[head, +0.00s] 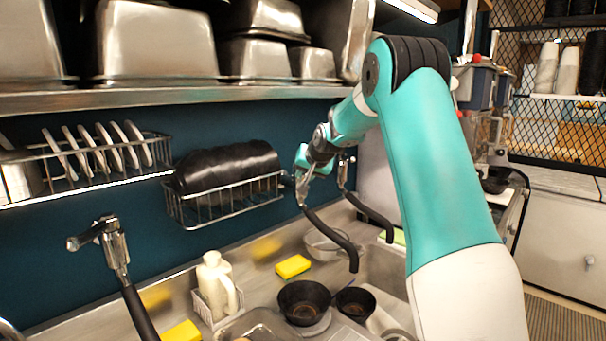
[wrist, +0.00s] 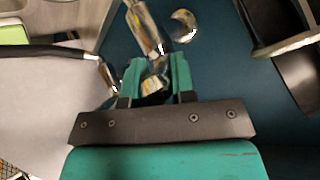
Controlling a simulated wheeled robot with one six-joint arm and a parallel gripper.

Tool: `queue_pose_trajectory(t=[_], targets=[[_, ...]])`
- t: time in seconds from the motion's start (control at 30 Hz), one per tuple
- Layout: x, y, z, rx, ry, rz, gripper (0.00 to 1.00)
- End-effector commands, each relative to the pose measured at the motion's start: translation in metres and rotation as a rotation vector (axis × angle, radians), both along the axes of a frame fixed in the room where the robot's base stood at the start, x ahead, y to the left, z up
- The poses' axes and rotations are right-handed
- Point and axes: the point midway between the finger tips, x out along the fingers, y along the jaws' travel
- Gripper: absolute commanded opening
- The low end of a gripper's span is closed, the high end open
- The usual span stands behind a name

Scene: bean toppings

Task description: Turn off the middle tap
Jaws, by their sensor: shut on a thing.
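The middle tap (head: 301,190) is chrome with a black curved spout and is fixed to the dark blue wall. It also shows in the wrist view as a chrome body (wrist: 145,28). My gripper (head: 306,160) is at this tap, at the end of my reaching arm. In the wrist view its teal fingers (wrist: 157,72) are shut on the chrome handle of the tap, which sits between them. The fingers hide part of the handle, and I cannot tell whether water runs.
The left tap (head: 115,250) and the right tap (head: 344,172) stand to either side. Dish racks (head: 225,202) and a metal shelf (head: 200,94) are on the wall. Below are a yellow sponge (head: 293,266), a white bottle (head: 214,280) and dark bowls (head: 304,300).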

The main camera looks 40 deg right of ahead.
Motion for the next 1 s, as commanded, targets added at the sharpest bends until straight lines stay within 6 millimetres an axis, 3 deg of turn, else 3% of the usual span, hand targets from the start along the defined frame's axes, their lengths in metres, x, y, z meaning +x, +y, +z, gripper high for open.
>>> queue_pose_trajectory(t=[0.03,0.13,0.53,1.0], targets=[[0.001,0.0,0.002,-0.002,-0.006,-0.003,0.26],[0.001,0.0,0.002,-0.002,-0.005,-0.002,0.49],[-0.006,0.003,0.006,-0.002,-0.004,-0.001,0.49],[-0.072,0.023,0.066,-0.003,-0.005,-0.003,0.49]])
